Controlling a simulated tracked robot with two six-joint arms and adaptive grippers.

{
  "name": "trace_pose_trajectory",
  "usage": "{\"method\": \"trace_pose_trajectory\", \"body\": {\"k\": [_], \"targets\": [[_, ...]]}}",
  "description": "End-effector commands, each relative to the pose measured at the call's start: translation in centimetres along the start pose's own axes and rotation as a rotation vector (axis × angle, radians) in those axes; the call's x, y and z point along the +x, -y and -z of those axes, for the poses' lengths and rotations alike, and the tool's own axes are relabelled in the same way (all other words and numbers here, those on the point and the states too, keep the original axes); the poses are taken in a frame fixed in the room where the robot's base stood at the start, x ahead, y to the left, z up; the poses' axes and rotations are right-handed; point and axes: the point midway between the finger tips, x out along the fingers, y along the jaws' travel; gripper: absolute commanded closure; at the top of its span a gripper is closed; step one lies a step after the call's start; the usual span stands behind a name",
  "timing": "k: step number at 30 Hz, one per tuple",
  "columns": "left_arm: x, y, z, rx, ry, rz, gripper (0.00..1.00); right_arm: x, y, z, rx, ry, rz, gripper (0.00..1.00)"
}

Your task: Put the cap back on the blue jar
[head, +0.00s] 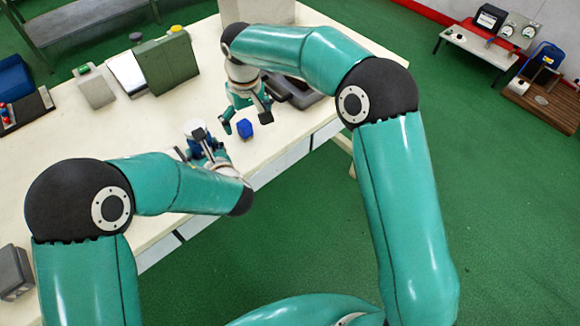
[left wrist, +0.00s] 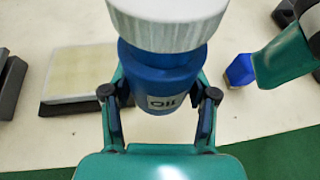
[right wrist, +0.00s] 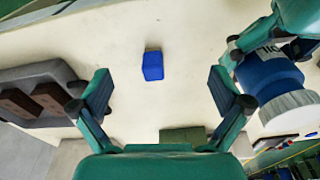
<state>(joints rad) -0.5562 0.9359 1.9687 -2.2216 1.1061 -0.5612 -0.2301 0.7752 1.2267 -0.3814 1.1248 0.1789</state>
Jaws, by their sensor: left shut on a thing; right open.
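The blue jar (left wrist: 160,75), labelled OIL, is between the fingers of my left gripper (left wrist: 160,95), which is shut on it. A white ribbed cap (left wrist: 165,25) sits on the jar's top; whether it is screwed down I cannot tell. In the right wrist view the jar (right wrist: 268,75) and its white cap (right wrist: 290,112) are at the right, tilted in the picture. My right gripper (right wrist: 160,88) is open and empty. In the head view it (head: 246,117) is above the table, close to a small blue block (head: 245,129), which also shows between the fingers in the right wrist view (right wrist: 152,66).
The pale table (head: 110,130) has free room around the jar. A green box (head: 168,65) and a grey box (head: 96,90) stand at the back left. A dark tray (head: 295,93) is behind my right gripper. The table's front edge is near my left arm.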

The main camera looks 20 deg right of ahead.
Motion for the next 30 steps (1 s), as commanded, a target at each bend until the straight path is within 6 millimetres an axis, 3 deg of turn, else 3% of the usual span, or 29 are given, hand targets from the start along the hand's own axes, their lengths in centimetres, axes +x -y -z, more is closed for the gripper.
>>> {"method": "trace_pose_trajectory", "body": {"k": [18,24,30], "targets": [[0.7,0.0,1.5,-0.001,0.002,0.000,1.00,8.2,-4.4,-7.8,0.129,0.002,-0.017,0.00],[0.8,0.0,1.8,-0.001,0.002,0.000,1.00,9.8,-4.9,-10.0,0.155,0.001,-0.020,0.00],[0.8,0.0,1.9,-0.001,0.002,0.000,1.00,10.3,-5.1,-10.9,0.166,-0.001,-0.021,0.00]]}}
